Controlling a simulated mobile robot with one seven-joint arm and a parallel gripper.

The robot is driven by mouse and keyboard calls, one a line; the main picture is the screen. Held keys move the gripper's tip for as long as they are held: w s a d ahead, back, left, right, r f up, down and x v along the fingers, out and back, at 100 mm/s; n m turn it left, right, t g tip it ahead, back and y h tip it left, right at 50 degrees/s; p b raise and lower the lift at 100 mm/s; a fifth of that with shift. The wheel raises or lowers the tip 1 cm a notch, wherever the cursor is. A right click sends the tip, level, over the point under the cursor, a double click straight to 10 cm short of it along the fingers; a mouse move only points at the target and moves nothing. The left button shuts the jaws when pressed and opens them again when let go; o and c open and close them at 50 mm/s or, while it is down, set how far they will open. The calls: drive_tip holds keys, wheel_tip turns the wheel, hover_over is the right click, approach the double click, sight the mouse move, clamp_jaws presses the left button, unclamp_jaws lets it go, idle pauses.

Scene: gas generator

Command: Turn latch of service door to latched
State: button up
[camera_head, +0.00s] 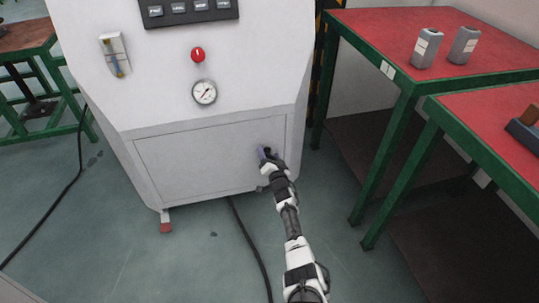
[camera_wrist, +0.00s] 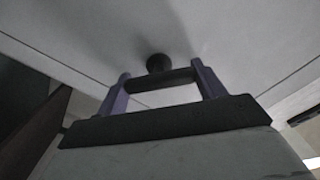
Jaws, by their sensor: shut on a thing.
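The service door (camera_head: 200,160) is a grey-white panel low on the front of the generator cabinet and looks closed. My gripper (camera_head: 264,153) is at the door's right side and hides most of the latch in the head view. In the wrist view the latch (camera_wrist: 160,80) is a dark bar in front of a round dark base on the pale door. The bar lies between the purple fingers of my gripper (camera_wrist: 162,77), which are shut on its two ends. The bar looks slightly tilted in this view.
Above the door are a pressure gauge (camera_head: 204,92), a red knob (camera_head: 197,54) and a black button panel (camera_head: 187,11). Red-topped tables with green frames (camera_head: 400,104) stand at the right. A black cable (camera_head: 250,245) lies on the floor below the cabinet.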

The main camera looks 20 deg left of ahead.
drive_tip(key=m, duration=0.5)
drive_tip(key=shift+w+m, duration=0.1)
drive_tip(key=shift+m, duration=0.2)
drive_tip(key=shift+f+m+b, duration=0.1)
drive_tip(key=shift+m+b, duration=0.5)
drive_tip(key=shift+m, duration=1.6)
drive_tip(key=o, duration=1.4)
drive_tip(key=shift+p+v, duration=6.65)
drive_tip(key=shift+v, duration=0.3)
